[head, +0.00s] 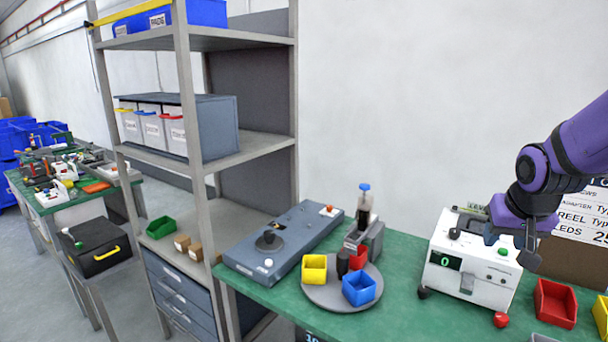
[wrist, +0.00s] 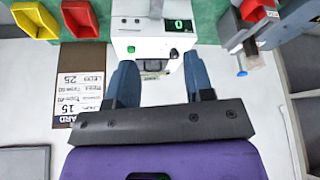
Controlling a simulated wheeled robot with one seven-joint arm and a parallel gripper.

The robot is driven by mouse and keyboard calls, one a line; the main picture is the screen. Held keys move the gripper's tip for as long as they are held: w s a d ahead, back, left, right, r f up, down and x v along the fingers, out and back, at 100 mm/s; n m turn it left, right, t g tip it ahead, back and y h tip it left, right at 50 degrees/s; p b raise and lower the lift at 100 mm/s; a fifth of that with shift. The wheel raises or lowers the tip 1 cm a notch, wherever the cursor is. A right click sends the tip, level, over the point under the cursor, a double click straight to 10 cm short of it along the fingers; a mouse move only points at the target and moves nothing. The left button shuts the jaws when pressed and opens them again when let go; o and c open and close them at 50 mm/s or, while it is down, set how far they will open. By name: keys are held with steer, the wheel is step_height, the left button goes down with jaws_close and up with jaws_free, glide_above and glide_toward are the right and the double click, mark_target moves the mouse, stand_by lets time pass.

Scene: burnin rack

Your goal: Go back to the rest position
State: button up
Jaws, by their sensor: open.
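My gripper (head: 515,240) is at the right of the head view, on the purple arm, in front of and above the white box with a green digital display (head: 470,265). In the wrist view my gripper (wrist: 158,75) shows two blue-grey fingers spread apart with nothing between them. The white box also shows in the wrist view (wrist: 150,28), beyond the fingertips, with its display reading 0.
A green table (head: 400,300) carries a round grey tray (head: 328,297) with yellow and blue bins, a grey flat unit (head: 290,240), and a red bin (head: 555,303) at right. A shelf rack (head: 190,120) stands left. A lettered board (head: 585,225) is behind my arm.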

steer(key=s+a+r+n, duration=0.2)
steer(key=s+a+r, duration=0.3)
steer(key=s, duration=0.3)
steer(key=s+a+r+n+y, duration=0.1)
steer(key=s+a+r, duration=0.4)
steer(key=s, duration=0.3)
steer(key=shift+a+r+n+t+y, duration=0.3)
steer(key=shift+r+n, duration=0.1)
steer(key=shift+r, duration=0.05)
steer(key=shift+d, duration=0.1)
